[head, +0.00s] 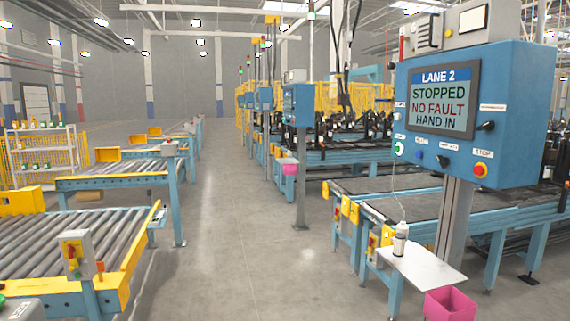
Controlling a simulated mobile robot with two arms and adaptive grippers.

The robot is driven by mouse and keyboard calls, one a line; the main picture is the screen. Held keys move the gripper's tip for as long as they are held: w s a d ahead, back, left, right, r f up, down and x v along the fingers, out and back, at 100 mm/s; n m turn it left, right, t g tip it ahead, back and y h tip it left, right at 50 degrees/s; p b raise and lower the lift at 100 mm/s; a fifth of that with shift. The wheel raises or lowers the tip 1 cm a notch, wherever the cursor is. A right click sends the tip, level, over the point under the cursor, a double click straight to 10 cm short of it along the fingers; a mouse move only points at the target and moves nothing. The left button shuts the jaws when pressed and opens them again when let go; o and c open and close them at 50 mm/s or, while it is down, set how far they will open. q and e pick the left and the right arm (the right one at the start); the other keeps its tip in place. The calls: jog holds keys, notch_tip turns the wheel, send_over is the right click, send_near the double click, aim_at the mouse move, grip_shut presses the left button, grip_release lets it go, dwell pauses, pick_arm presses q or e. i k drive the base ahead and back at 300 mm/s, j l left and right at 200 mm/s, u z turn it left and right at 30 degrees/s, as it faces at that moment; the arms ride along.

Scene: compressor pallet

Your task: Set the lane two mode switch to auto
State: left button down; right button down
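The lane two control panel (535,100) is a blue box on a grey post at the right. Its screen (444,98) reads LANE 2, STOPPED, NO FAULT, HAND IN. One black rotary switch (486,126) sits right of the screen under a small white label. Another black switch (443,161) sits below the screen under its own label. Both labels are too small to read, so I cannot tell which is the mode switch. A red stop button (481,170) on yellow, a blue button (419,155) and a green button (399,149) are also on the panel. Neither gripper is in view.
A white shelf (425,268) with a bottle (400,240) juts out below the panel, above a pink bin (450,303). Blue conveyors (500,215) stand behind it. Roller conveyors (60,250) line the left. The grey floor aisle (245,220) between is clear.

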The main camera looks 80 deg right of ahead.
aim_at(444, 162)
jog(key=z, duration=3.65)
